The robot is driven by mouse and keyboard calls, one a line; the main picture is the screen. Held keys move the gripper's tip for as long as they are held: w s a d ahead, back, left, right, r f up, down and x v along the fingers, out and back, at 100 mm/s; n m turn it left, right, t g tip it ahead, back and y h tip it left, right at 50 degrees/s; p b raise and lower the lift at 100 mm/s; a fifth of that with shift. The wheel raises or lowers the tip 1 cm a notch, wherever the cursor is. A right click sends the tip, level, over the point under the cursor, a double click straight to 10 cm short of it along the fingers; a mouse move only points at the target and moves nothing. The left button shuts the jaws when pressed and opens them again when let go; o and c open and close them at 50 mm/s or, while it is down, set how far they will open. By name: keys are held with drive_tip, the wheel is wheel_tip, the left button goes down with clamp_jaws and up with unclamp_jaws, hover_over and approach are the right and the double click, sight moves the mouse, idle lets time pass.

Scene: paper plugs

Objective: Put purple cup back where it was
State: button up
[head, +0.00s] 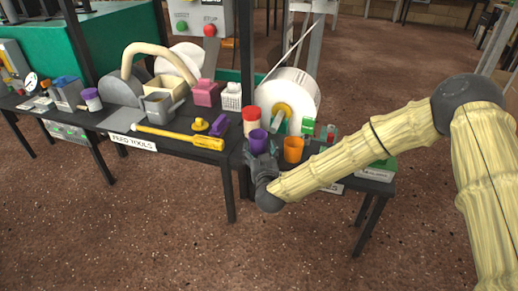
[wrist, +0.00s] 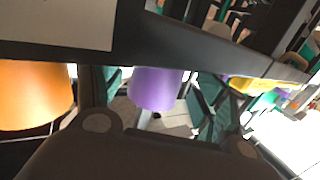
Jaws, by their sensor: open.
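The purple cup (head: 258,141) stands near the front edge of the right-hand table in the head view. It also shows in the wrist view (wrist: 155,88), near the middle and beyond my gripper's dark knuckles. My gripper (head: 262,160) is open at the table's front edge, low and close against the cup's near side. The arm reaches in from the right. My gripper hides the cup's lower part in the head view. I cannot tell whether the fingers touch the cup.
An orange cup (head: 293,149) stands just right of the purple cup, close to my arm; the wrist view shows it at the left. A red-and-white jar (head: 251,121) stands behind. A white reel (head: 290,92) and small green items crowd the back. Open floor lies in front.

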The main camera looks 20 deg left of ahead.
drive_tip(key=p+v, duration=0.3)
drive_tip(key=v, duration=0.8)
drive_tip(key=shift+s, duration=0.1)
drive_tip(key=s+d+f+g+h, duration=0.1)
drive_tip(key=s+d+f+g, duration=0.3)
drive_tip(key=s+d+f, duration=0.55)
drive_tip(key=s+d+f+g+h, duration=0.2)
drive_tip(key=s+d+f+g, duration=0.4)
drive_tip(key=f, duration=0.6)
drive_tip(key=s+d+f+m+g+h, duration=0.2)
drive_tip(key=s+d+f+g, duration=0.1)
drive_tip(key=s+d, duration=0.8)
drive_tip(key=s+d+f+m+g+h, duration=0.2)
drive_tip(key=s+d+f+m, duration=0.1)
drive_tip(key=s+d, duration=0.8)
drive_tip(key=shift+d+f+g, duration=0.25)
drive_tip(key=shift+d+g, duration=0.15)
drive_tip(key=shift+d, duration=0.4)
drive_tip(key=shift+w, duration=0.1)
drive_tip(key=shift+c, duration=0.3)
